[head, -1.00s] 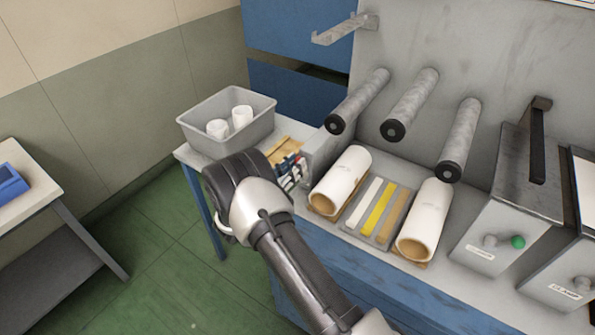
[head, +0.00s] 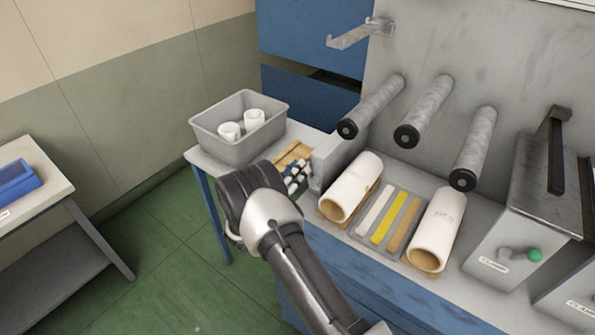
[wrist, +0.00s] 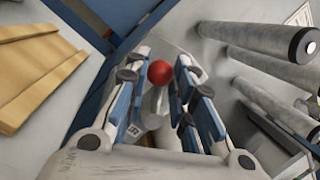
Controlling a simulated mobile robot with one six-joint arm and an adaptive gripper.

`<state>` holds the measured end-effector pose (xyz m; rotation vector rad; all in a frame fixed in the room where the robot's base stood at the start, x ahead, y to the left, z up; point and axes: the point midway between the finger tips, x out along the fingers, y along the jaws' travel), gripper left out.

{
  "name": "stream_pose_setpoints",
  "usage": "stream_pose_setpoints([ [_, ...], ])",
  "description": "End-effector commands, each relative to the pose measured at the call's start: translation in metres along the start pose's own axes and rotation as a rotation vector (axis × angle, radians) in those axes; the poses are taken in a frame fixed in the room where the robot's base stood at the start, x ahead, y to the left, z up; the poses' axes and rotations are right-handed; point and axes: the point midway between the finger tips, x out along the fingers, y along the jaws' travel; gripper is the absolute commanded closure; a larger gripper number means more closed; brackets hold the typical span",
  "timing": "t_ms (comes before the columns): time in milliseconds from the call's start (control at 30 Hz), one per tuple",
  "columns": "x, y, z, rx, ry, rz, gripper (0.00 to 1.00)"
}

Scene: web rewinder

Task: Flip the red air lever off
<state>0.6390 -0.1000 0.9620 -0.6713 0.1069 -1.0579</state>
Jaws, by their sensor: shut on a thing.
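The red air lever shows in the wrist view as a red ball knob (wrist: 160,73) on a grey stem, between my two blue-and-grey fingers. My gripper (wrist: 163,84) is shut on the lever, with its fingers on both sides of the stem and knob. In the head view my gripper (head: 297,178) is at the left end of the machine, beside a grey housing (head: 338,155). The red knob is hidden there, behind my gripper and arm.
A grey bin (head: 240,140) with white rolls stands on the side table behind my gripper. Cardboard-cored rolls (head: 352,188) and coloured strips (head: 382,222) lie on the right. Grey shafts (head: 425,112) jut out above them. A green-knobbed lever (head: 535,255) is at far right.

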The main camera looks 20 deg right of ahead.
Motion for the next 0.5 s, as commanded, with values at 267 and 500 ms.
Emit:
stream_pose_setpoints([
  [267,-0.0008,0.0012,-0.0009,-0.006,0.0,0.004,1.0],
  [500,-0.0008,0.001,-0.0009,-0.006,0.0,0.004,0.66],
])
